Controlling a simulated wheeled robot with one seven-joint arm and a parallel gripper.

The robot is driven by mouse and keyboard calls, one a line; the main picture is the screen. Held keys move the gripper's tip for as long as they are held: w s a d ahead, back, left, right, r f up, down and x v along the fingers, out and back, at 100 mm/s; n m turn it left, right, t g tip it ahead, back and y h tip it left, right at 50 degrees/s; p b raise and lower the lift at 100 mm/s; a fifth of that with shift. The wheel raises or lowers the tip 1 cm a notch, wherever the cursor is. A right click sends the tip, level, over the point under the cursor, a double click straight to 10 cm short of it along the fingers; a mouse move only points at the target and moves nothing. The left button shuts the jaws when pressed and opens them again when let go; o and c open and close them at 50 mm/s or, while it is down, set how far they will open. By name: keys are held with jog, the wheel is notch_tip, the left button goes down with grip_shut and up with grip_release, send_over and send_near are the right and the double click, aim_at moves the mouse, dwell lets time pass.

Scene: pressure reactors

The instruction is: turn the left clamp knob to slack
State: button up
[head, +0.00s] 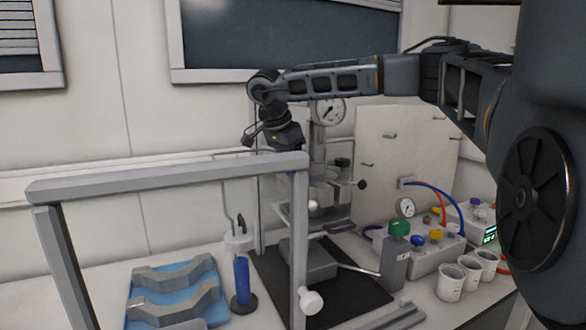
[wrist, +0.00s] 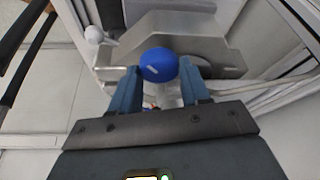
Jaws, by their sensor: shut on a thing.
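A round blue knob (wrist: 158,65) with a short white mark shows in the wrist view, in front of a grey metal housing (wrist: 180,30). I take it for the left clamp knob. My gripper (wrist: 160,82) is shut on it, with one blue-grey finger on each side. In the head view my gripper's wrist (head: 283,134) is above and behind the grey frame bar, to the left of the reactor stand's gauge (head: 329,110).
The grey frame (head: 170,174) with a white knob (head: 312,301) stands in front. A blue tray (head: 178,282), a blue cylinder on a stand (head: 242,278), a grey bottle (head: 396,262) and white beakers (head: 452,282) crowd the bench. A second gauge (head: 405,207) has hoses.

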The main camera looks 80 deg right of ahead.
jog(key=n+b, duration=0.1)
jog(key=n, duration=0.1)
jog(key=n+t+b, duration=0.1)
jog(key=n, duration=0.1)
jog(key=shift+s+n+t+h, duration=0.15)
jog(key=shift+n+t+h, duration=0.15)
jog(key=shift+h, duration=0.1)
jog(key=n+t, duration=0.1)
jog(key=n, duration=0.3)
jog(key=shift+n+t+b, duration=0.4)
jog(key=o, duration=1.1)
jog(key=shift+c, duration=0.2)
